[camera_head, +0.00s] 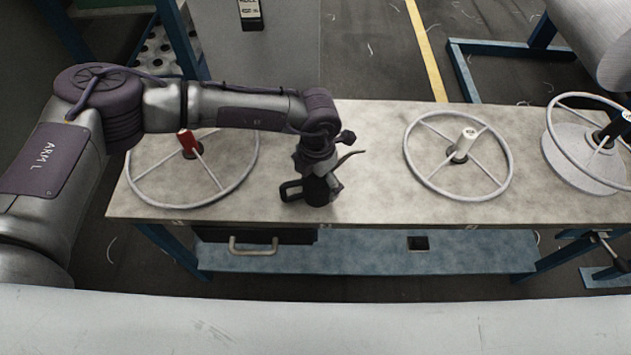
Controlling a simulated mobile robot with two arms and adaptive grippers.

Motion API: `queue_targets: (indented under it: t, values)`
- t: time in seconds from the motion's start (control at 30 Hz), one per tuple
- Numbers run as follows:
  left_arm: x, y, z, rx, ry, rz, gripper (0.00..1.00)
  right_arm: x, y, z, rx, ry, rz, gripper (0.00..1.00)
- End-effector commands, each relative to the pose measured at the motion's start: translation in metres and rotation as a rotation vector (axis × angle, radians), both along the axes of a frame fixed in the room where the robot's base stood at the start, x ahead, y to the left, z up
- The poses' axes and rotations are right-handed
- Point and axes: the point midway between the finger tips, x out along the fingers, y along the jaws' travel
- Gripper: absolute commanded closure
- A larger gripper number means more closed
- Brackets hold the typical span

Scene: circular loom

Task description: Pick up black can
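The black can (316,192) has a loop handle on its left side and a thin spout reaching up to the right. It stands upright on the workbench (375,190), near the front edge. My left gripper (318,172) points down from above, right at the top of the can. Its fingers overlap the can's upper part, dark on dark, so I cannot tell whether they are closed on it. My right gripper is not in view.
A spoked wheel with a red spool (187,141) lies left, partly under my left arm. Another wheel with a white spool (464,143) lies right of the can, and one with a dark spool (616,127) at the far right. Bare bench separates can and middle wheel.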

Motion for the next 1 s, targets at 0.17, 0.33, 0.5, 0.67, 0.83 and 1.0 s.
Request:
queue_targets:
  t: [0.17,0.33,0.5,0.67,0.83,1.0]
  values:
    - [0.000,0.000,0.000,0.000,0.000,0.000,0.32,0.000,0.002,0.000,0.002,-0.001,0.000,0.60]
    - [0.000,0.000,0.001,0.000,0.000,0.000,0.60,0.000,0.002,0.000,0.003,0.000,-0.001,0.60]
    - [0.000,0.000,0.001,-0.001,-0.001,0.000,0.75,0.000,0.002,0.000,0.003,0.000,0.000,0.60]
    - [0.000,0.000,0.002,-0.001,-0.001,0.001,0.75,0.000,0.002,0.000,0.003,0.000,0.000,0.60]
    - [0.001,-0.001,0.010,-0.003,-0.001,0.001,0.75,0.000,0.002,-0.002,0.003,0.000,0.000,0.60]
    - [0.001,-0.001,0.035,-0.003,-0.004,-0.001,0.75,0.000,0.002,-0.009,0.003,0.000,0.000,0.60]
